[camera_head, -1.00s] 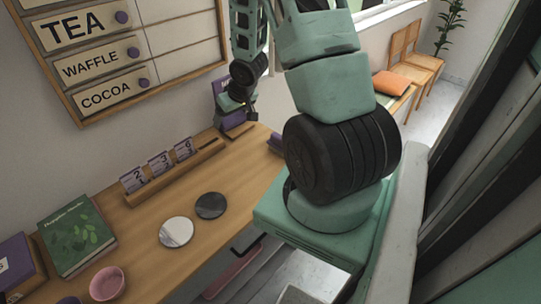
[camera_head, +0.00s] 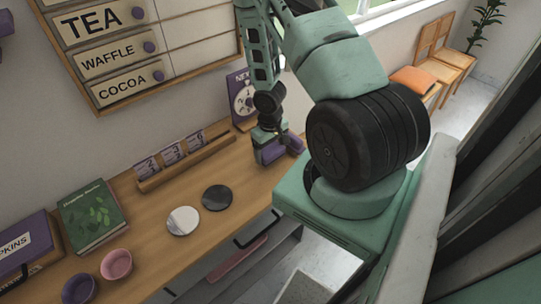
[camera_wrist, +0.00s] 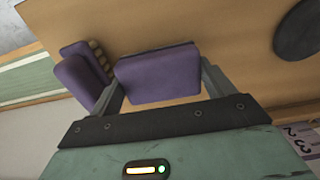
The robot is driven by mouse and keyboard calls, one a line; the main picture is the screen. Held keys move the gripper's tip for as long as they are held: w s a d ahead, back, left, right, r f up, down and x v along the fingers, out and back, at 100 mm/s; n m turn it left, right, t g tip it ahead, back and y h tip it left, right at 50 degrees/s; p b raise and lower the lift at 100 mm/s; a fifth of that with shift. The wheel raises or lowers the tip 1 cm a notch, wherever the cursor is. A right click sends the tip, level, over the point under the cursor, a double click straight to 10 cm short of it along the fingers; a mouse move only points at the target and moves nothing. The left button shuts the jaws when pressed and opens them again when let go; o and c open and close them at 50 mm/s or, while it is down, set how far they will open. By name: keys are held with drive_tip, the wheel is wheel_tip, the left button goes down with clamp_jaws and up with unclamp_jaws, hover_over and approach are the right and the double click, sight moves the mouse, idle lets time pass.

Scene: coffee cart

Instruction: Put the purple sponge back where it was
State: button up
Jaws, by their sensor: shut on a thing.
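My gripper (camera_head: 273,147) is low over the far right end of the wooden counter. It is shut on a purple block, which I take to be the purple sponge (camera_wrist: 158,75). In the wrist view the sponge sits between the two fingers, with the counter behind it. It also shows under the gripper in the head view (camera_head: 270,153). I cannot tell whether its underside touches the counter. A second purple block with tan bumps along one side (camera_wrist: 80,78) lies just outside the left finger in the wrist view. It shows right of the gripper in the head view (camera_head: 295,143).
A wooden card rack (camera_head: 187,160) and a purple sign (camera_head: 241,97) stand near the wall. A black disc (camera_head: 217,197) and a pale disc (camera_head: 182,221) lie on the counter (camera_head: 150,240).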

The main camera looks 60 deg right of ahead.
sight(270, 156)
drive_tip(key=shift+f+p, duration=0.35)
drive_tip(key=shift+f, duration=1.35)
drive_tip(key=shift+f, duration=0.15)
drive_tip(key=o, duration=0.8)
